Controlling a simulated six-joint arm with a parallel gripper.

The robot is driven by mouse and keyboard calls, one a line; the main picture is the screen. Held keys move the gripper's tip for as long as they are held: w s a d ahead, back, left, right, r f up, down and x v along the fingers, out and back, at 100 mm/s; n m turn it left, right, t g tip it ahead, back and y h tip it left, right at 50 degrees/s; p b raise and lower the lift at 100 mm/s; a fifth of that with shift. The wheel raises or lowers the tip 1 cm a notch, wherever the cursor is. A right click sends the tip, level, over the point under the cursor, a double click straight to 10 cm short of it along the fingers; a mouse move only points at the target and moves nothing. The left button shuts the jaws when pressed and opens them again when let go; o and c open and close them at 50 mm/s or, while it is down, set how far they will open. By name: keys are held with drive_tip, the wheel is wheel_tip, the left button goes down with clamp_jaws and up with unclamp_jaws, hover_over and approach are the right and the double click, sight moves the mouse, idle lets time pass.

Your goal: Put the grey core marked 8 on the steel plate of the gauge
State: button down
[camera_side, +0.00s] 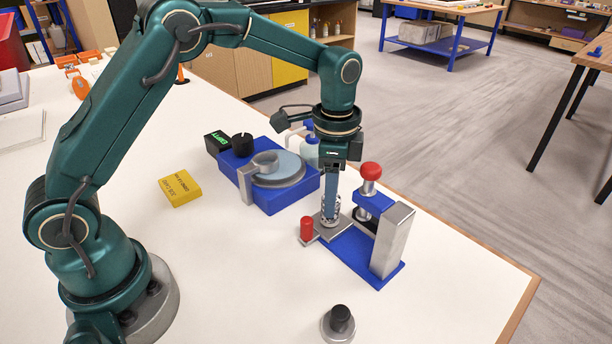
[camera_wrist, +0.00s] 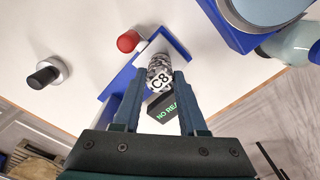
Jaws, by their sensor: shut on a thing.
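My gripper (camera_side: 331,190) is shut on the grey speckled core marked C8 (camera_wrist: 160,73). The core (camera_side: 330,212) is upright, low between my fingertips, over the steel plate (camera_side: 329,231) of the gauge. In the side view its lower end appears at the plate, but I cannot tell whether it touches. The gauge has a blue base (camera_side: 362,255), a steel column (camera_side: 392,240) and a red knob (camera_side: 371,171) on a blue arm. In the wrist view (camera_wrist: 158,76) my fingers flank the core, and a dark display (camera_wrist: 163,106) with green "NO REA" letters is partly hidden behind it.
A blue machine with a round grey disc (camera_side: 279,169) is behind and left. A yellow block (camera_side: 180,188) lies farther left. A black-knobbed metal piece (camera_side: 339,322) stands in front. White table is clear between them.

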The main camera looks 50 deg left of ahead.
drive_tip(key=shift+f, duration=0.1)
drive_tip(key=shift+c, duration=2.3)
unclamp_jaws()
drive_tip(key=s+a+r+n+t, duration=0.1)
drive_tip(key=s+r+n+t, duration=0.2)
drive_tip(key=r, duration=1.3)
drive_tip(key=s+a+f+n+t, duration=0.1)
drive_tip(key=s+f+n, duration=0.1)
drive_tip(key=s, duration=0.5)
drive_tip(key=s+a+f+n+t, duration=0.1)
drive_tip(key=s+f+n, duration=0.2)
drive_tip(key=s+n, duration=0.2)
drive_tip(key=s, duration=0.3)
drive_tip(key=shift+a+f+t, duration=0.25)
drive_tip(key=shift+f+t, duration=0.05)
